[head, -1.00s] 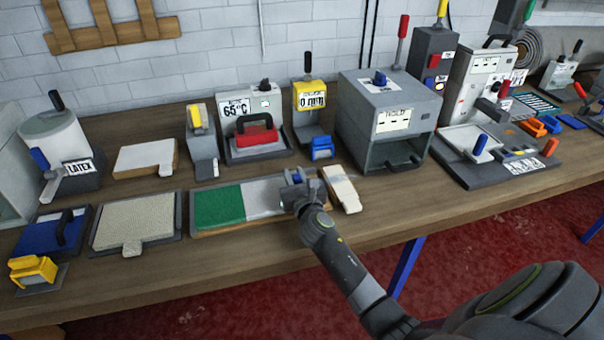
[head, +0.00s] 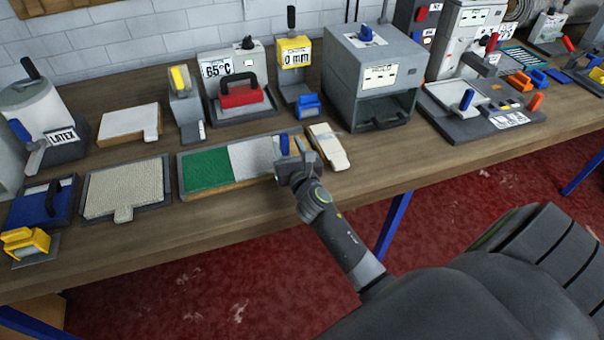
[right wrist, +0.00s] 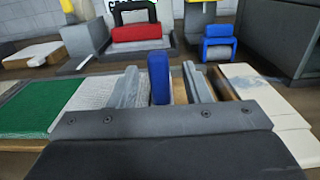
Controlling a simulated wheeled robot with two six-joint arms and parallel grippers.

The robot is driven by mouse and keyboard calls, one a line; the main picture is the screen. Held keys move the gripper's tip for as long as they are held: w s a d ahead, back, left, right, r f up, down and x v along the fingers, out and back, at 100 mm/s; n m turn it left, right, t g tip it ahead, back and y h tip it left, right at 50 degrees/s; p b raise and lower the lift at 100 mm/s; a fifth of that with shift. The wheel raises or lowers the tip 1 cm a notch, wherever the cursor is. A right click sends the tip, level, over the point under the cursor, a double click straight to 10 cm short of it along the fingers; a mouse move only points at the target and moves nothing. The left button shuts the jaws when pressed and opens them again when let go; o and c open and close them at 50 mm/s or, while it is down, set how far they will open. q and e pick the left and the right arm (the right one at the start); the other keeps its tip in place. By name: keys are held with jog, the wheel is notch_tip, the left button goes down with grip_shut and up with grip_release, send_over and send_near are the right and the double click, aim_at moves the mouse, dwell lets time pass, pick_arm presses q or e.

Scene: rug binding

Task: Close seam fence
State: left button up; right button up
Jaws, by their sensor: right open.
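The seam tray (head: 232,186) holds a green panel (head: 206,169) and a light grey panel (head: 250,156) side by side. A blue upright handle (head: 284,145), apparently the seam fence's, stands at the tray's right end. My right gripper (head: 298,158) is at this end. In the right wrist view, the blue handle (right wrist: 158,79) stands between the spread fingers of the gripper (right wrist: 162,88), with a visible gap on the right and a smaller one on the left. The fence's lower part is hidden behind the gripper. My left gripper is not in view.
A cream block (head: 327,147) lies right beside the tray. A beige textured board (head: 126,187) lies left. Bare bench shows in front of the tray.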

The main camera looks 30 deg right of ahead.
jog(key=v, duration=1.2)
jog(key=shift+s+p, duration=0.2)
jog(key=shift+p, duration=0.2)
